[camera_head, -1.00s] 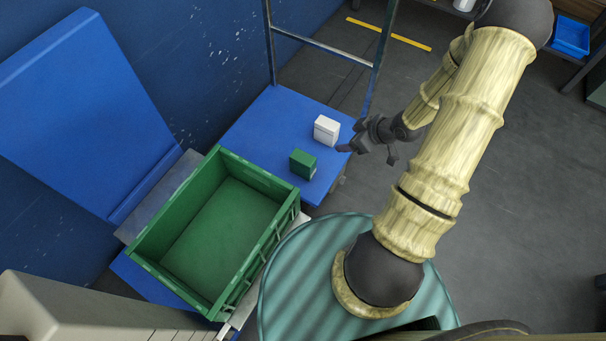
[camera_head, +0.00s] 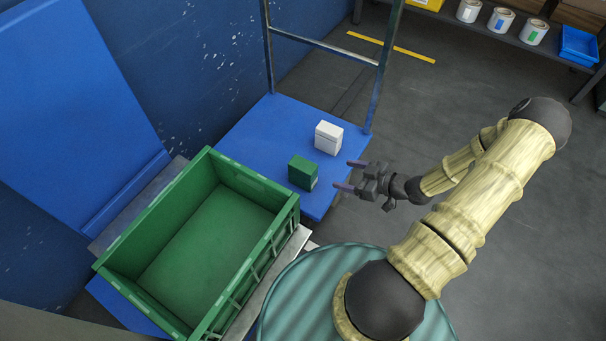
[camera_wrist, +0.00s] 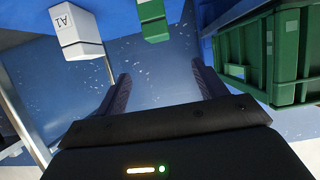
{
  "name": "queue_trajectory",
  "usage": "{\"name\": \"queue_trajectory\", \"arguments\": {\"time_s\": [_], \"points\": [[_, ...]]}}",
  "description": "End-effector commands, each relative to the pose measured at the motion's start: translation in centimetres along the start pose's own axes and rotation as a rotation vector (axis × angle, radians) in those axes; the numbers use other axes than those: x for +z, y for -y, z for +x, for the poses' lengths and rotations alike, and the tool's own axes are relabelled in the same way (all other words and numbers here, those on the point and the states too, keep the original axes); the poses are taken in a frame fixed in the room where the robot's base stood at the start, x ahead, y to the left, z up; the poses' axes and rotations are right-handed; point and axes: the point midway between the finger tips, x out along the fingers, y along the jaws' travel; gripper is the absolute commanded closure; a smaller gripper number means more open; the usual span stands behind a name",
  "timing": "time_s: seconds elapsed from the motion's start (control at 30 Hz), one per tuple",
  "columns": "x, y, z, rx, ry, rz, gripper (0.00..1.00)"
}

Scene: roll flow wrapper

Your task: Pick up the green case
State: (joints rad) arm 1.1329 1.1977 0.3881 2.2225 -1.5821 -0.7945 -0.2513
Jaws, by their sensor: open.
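The green case (camera_head: 303,172) is a small box standing on the blue platform (camera_head: 262,130), near its front right edge. In the wrist view the green case (camera_wrist: 153,20) shows at the top middle, partly cut off by the picture edge. My gripper (camera_head: 349,176) is open and empty, to the right of the green case and apart from it. In the wrist view my gripper's two fingers (camera_wrist: 160,84) are spread wide with nothing between them.
A white case (camera_head: 328,137) stands just behind the green case; its label A1 shows in the wrist view (camera_wrist: 77,30). A large empty green crate (camera_head: 125,245) is at the left. A metal frame (camera_head: 320,47) rises behind the platform. Grey floor is clear at right.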

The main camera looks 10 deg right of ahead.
Motion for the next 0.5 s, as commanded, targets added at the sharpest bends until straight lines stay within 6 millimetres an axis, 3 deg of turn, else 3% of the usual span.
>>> {"name": "queue_trajectory", "arguments": {"time_s": [0.5], "points": [[0.6, 0.1, 8.6, -0.004, 0.000, -0.001, 0.29]]}}
